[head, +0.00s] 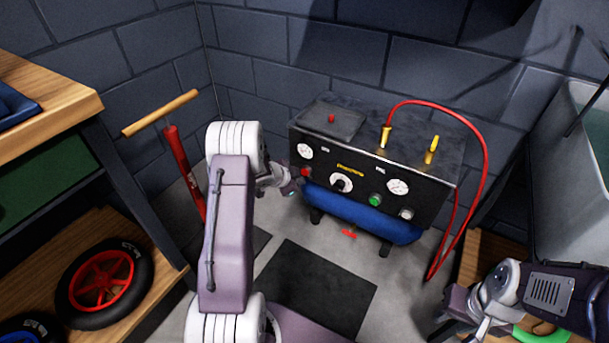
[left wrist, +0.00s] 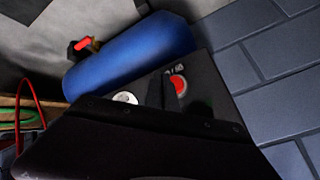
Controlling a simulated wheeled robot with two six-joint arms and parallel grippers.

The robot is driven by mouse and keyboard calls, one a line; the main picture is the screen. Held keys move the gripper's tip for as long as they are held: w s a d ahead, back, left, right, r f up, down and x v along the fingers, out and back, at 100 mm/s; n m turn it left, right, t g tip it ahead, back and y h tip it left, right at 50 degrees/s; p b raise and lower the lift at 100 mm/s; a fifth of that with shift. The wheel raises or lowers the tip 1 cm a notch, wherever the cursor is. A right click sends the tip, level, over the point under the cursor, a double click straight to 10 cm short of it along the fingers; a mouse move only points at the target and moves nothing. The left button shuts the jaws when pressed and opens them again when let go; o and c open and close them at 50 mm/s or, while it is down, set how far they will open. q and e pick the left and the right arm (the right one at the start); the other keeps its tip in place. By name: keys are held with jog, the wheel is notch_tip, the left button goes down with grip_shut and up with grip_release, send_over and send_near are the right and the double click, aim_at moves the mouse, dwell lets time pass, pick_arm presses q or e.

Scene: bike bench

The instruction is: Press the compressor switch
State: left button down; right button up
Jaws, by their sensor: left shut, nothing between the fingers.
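The compressor (head: 325,150) stands against the back wall, with a black front panel above a blue tank (head: 345,205). The panel carries a red button (head: 305,172) at its left end, a dial, gauges and a green button (head: 375,199). In the left wrist view, the red button (left wrist: 179,86) shows beside a label. My left gripper (head: 292,188) is shut and empty, close by the panel's left end, just below the red button; I cannot tell whether it touches. My right gripper (head: 468,317) is at the lower right, away from the compressor; its fingers are unclear.
A red hose (head: 484,150) arches from the compressor's top to the floor at its right. A red floor pump (head: 183,165) stands left of my left arm. A wooden bench (head: 50,110) and a red-rimmed wheel (head: 100,280) are at left. A dark mat (head: 315,285) lies in front.

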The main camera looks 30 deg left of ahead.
pick_arm(q)
jog(key=shift+w+a+f+p, duration=0.1)
jog(key=shift+w+a+p, duration=0.15)
jog(key=shift+w+p, duration=0.35)
jog(key=shift+w+a+p, duration=0.25)
jog(key=shift+w+p, duration=0.15)
jog(key=shift+p, duration=0.25)
jog(key=shift+w+a, duration=0.1)
jog(key=shift+s+a, duration=0.2)
jog(key=shift+s, duration=0.15)
